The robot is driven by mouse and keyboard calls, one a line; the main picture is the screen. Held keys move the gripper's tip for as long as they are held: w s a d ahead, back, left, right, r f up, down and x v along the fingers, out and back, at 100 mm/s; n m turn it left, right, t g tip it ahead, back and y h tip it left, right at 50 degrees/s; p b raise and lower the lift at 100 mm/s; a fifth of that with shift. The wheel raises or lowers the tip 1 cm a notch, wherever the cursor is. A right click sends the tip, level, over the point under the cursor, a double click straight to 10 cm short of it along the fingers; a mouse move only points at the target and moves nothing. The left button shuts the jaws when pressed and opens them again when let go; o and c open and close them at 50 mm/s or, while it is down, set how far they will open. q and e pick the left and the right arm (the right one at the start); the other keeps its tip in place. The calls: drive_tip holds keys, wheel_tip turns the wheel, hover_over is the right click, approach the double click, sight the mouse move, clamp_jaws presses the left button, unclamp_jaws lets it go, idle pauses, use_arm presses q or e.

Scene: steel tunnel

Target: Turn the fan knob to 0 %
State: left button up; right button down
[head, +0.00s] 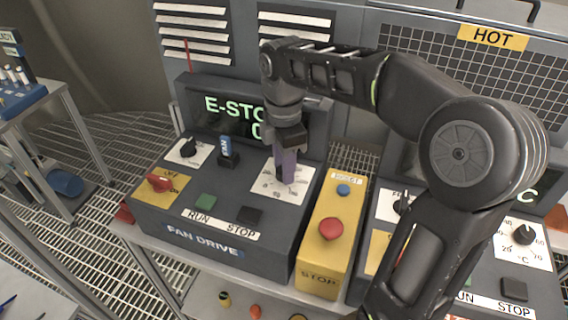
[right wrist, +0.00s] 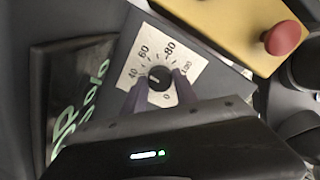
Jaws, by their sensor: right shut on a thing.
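The fan knob (right wrist: 159,78) is a round black knob on a white dial plate (head: 297,194) on the fan drive box (head: 197,220). In the head view the gripper (head: 286,172) comes down from above and hides the knob. My left gripper is not in view.
The display (head: 228,113) reads E-STOP, partly hidden by my arm. A red rotary switch (head: 160,184), green button (head: 205,202) and black button (head: 250,215) share the box. A yellow stop box (head: 322,262) with a red button (head: 331,229) stands close on the right.

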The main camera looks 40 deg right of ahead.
drive_tip(key=shift+n, duration=0.4)
drive_tip(key=c, duration=0.9)
unclamp_jaws()
drive_tip(key=shift+c, duration=0.2)
